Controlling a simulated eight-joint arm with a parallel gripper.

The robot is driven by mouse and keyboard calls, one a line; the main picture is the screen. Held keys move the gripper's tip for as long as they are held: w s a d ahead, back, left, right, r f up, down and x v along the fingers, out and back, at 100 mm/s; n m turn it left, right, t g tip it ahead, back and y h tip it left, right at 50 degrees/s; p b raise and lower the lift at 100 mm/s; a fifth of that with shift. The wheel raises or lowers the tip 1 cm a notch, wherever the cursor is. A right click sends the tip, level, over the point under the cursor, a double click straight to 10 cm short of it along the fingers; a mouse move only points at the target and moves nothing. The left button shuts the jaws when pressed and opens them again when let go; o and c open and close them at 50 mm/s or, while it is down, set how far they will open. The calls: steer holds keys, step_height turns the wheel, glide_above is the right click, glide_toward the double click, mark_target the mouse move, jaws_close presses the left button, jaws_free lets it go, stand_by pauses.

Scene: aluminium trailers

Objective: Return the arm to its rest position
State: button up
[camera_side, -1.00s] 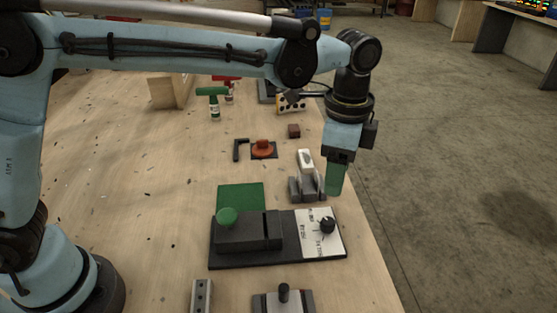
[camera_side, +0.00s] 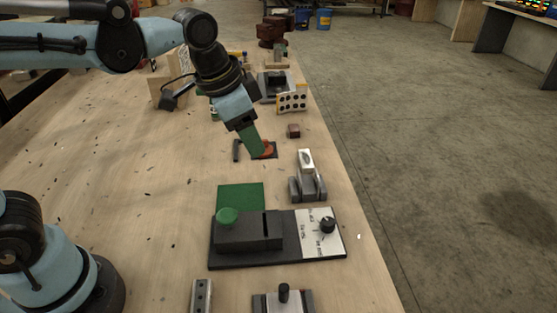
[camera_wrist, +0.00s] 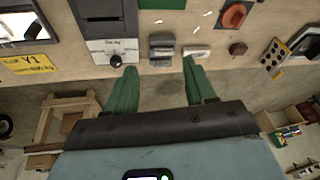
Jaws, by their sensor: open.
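My gripper (camera_side: 254,142) hangs tilted above the wooden table in the side view, its green fingers in front of the orange knob (camera_side: 266,148) on its dark plate. I cannot tell the height, but the wrist view looks down from well above the table. There the two green fingers of my gripper (camera_wrist: 163,85) stand apart with nothing between them. My arm reaches in from the left, lifted over the table.
A dark fixture (camera_side: 225,257) with a green knob and white dial panel is at the front. A grey clamp block (camera_side: 307,188), brown cube (camera_side: 293,131) and dotted yellow-white block (camera_side: 292,102) lie along the right edge.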

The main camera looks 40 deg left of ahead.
steer(key=s+a+f+n+t, duration=0.3)
steer(key=s+a+n, duration=0.3)
steer(key=a, duration=0.2)
steer(key=shift+s+a+f+y, duration=0.15)
steer(key=shift+s+f+y, duration=0.2)
steer(key=shift+f+y, duration=0.1)
